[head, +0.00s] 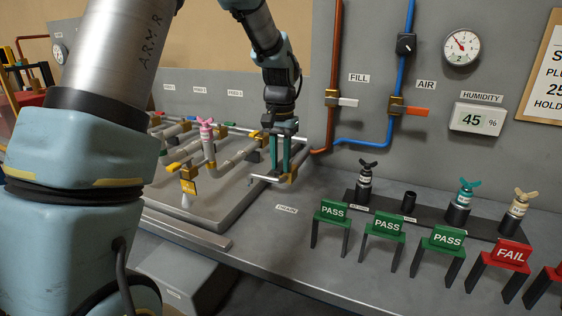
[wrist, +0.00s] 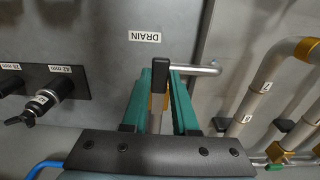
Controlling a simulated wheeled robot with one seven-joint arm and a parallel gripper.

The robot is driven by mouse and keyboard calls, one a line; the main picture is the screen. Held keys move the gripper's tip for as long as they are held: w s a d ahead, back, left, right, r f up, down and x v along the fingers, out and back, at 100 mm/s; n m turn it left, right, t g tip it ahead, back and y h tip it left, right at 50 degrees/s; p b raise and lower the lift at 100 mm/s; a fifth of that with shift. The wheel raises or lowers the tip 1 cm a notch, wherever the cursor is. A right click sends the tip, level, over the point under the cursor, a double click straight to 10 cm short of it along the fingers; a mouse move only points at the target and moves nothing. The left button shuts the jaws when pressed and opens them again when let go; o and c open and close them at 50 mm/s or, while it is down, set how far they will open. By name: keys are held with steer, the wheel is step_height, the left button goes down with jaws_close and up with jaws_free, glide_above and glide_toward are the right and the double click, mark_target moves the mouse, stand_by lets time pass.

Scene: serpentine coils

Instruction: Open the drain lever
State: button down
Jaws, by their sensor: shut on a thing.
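The DRAIN label (wrist: 144,37) is on the grey bench; it also shows in the head view (head: 287,210). The drain lever is a thin pale bar with a dark end (wrist: 161,72), showing between my fingers in the wrist view. In the head view the lever (head: 262,179) sticks out to the left from the near end of the pipework. My gripper (head: 279,173) points down with its teal fingers at the lever, and it is shut on it. In the wrist view my gripper (wrist: 168,73) has one finger on each side of the bar, hiding part of it.
Grey coil pipes with a pink-handled valve (head: 206,125) lie left of my gripper.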

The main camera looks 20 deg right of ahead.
mark_target(280, 168)
steer(key=c, duration=0.7)
jaws_free()
steer(key=shift+r, duration=0.1)
step_height(280, 168, up, 11)
steer(key=shift+f+b, duration=0.2)
steer(key=shift+b, duration=0.85)
